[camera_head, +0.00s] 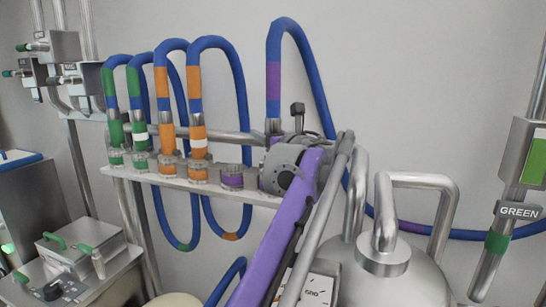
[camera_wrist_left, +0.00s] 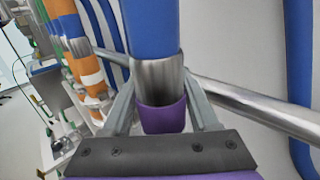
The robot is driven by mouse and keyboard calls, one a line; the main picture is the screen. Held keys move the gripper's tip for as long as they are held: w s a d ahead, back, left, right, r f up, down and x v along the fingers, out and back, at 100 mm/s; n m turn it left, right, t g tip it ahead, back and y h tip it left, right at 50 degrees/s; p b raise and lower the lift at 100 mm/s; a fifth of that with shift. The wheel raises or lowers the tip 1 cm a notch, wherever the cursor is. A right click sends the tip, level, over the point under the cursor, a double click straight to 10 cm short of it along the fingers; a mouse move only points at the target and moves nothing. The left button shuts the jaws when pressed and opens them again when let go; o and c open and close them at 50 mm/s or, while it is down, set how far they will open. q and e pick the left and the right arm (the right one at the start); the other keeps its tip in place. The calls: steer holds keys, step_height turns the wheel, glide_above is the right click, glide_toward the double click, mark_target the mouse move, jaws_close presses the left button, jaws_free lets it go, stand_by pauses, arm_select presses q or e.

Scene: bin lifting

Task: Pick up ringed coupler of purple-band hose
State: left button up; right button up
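The purple-band hose (camera_head: 274,78) is a blue loop with a purple band, right of the other hoses in the head view. Its metal coupler (camera_wrist_left: 157,82) stands upright in the left wrist view, with blue hose above and purple (camera_wrist_left: 162,117) at its lower end. My left gripper (camera_wrist_left: 159,82) has one finger on each side of this coupler, the tips close to its sides. I cannot tell whether they press on it. In the head view my left gripper (camera_head: 285,165) hides the coupler's lower part. No white ring on it is visible. My right gripper is not in view.
Green- and orange-band hoses (camera_head: 197,85) stand left on the rack (camera_head: 175,181). A purple socket (camera_head: 231,178) there holds no hose. A metal rail (camera_wrist_left: 250,102) runs behind the coupler. A steel tank (camera_head: 395,285) stands at the right.

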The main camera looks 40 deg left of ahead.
arm_select(q)
jaws_close()
step_height(320, 180, up, 10)
steer(key=p, duration=0.3)
steer(key=shift+w, duration=0.15)
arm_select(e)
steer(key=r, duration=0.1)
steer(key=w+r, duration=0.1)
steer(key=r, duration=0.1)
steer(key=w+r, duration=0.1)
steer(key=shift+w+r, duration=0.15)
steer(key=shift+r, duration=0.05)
arm_select(q)
steer(key=shift+f, duration=0.1)
